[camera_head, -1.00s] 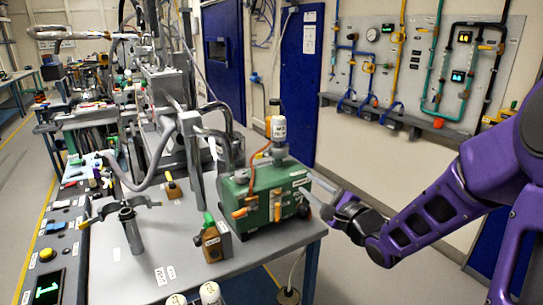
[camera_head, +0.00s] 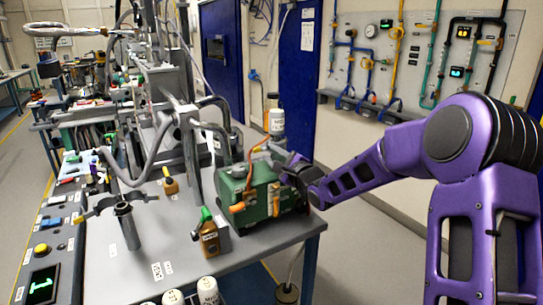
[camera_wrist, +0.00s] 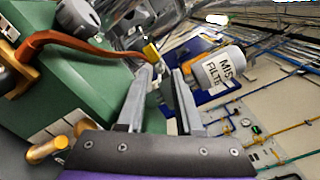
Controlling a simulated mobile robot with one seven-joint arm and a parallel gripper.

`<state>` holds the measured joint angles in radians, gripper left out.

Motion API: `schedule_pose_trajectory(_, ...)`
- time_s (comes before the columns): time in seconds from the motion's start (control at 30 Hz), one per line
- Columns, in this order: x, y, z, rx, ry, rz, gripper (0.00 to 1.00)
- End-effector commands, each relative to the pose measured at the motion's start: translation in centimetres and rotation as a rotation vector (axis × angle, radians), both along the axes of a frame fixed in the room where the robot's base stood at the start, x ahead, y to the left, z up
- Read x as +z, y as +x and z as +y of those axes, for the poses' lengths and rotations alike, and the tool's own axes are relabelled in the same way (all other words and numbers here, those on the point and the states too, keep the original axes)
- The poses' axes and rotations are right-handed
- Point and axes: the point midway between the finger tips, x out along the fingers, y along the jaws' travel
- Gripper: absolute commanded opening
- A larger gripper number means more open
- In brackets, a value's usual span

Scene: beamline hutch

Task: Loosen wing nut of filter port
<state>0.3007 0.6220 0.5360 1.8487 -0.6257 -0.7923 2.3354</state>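The green pump box (camera_head: 257,207) stands near the right front edge of the grey bench. My gripper (camera_head: 290,160) is over the pump's right end, by the canister's base. In the wrist view my gripper (camera_wrist: 164,72) is open, with a visible gap between its fingers. A small yellow part (camera_wrist: 151,50) shows just beyond the left fingertip, apparently not between the fingers. I cannot tell whether it is the wing nut.
An orange-brown pipe (camera_wrist: 75,44) curves over the pump top close to the left finger. A brass fitting (camera_wrist: 45,151) sticks out at lower left. A steel post (camera_head: 128,228) with a clamp stands farther left.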

Motion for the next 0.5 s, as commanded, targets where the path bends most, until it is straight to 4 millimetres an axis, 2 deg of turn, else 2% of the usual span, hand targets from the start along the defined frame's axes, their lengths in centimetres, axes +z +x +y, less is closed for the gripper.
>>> schedule_pose_trajectory(0.37,-0.03,0.63,0.41,-0.001,0.000,0.000,0.35)
schedule_pose_trajectory(0.4,-0.03,0.63,0.41,-0.001,0.000,0.000,0.33)
schedule_pose_trajectory(0.5,-0.03,0.62,0.41,-0.001,0.000,0.000,0.15)
